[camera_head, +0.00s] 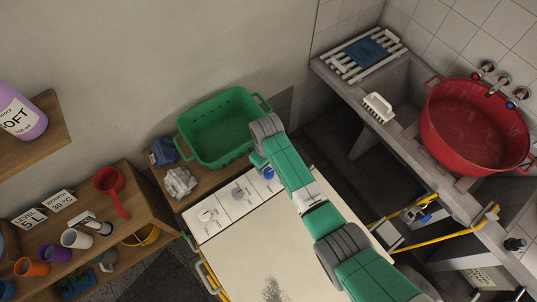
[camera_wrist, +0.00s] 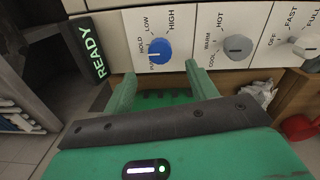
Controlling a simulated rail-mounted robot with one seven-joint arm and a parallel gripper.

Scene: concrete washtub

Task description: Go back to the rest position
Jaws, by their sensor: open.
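My gripper (camera_wrist: 158,74) is open and empty in the wrist view, its two green fingers apart. The blue knob (camera_wrist: 159,50) on the white control panel lies just beyond and between the fingertips, with a visible gap. In the head view my green arm reaches from the lower right up to the panel, and the blue knob (camera_head: 269,173) shows beside its end. The fingers are hard to make out there.
The panel (camera_head: 224,219) also carries a grey knob (camera_wrist: 237,47) and a white knob (camera_wrist: 303,47). A lit READY sign (camera_wrist: 90,62) is at left. A green basket (camera_head: 217,130) stands close behind my arm's end. A red basin (camera_head: 470,125) sits on the concrete washtub at right.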

